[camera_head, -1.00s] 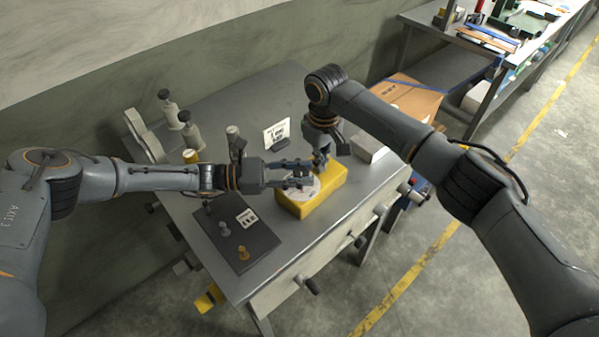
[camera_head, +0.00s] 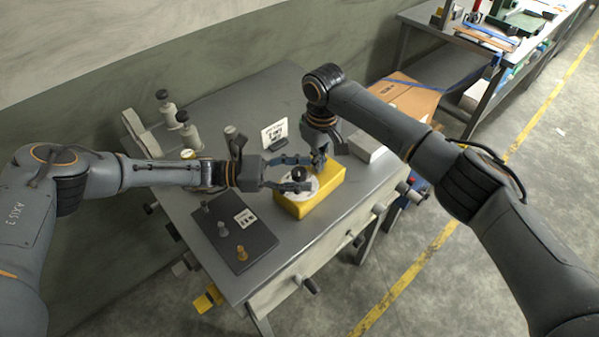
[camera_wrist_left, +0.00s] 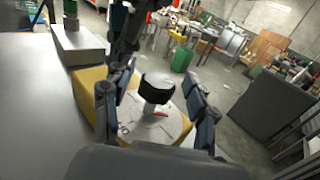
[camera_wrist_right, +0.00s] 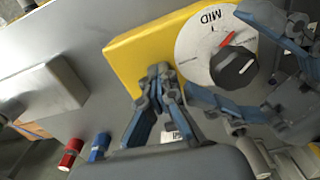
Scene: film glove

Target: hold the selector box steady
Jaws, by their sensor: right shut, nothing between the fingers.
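The yellow selector box (camera_head: 322,196) sits near the table's front edge, with a white dial and a black knob (camera_head: 298,172) on top. In the right wrist view the dial reads "MID" and a red mark shows beside the knob (camera_wrist_right: 232,68). My left gripper (camera_head: 301,174) is open, its fingers apart on either side of the knob; the left wrist view shows a gap around the knob (camera_wrist_left: 156,88). My right gripper (camera_head: 320,163) points down at the box's back edge, its fingertips together (camera_wrist_right: 160,74) with nothing between them. Whether they touch the box is unclear.
A dark mat (camera_head: 255,250) with small pegs lies left of the box. A printed card (camera_head: 274,134) stands behind it, and a pale block (camera_head: 367,149) is at the back right. Bottle-like fixtures (camera_head: 188,130) stand at the table's left side.

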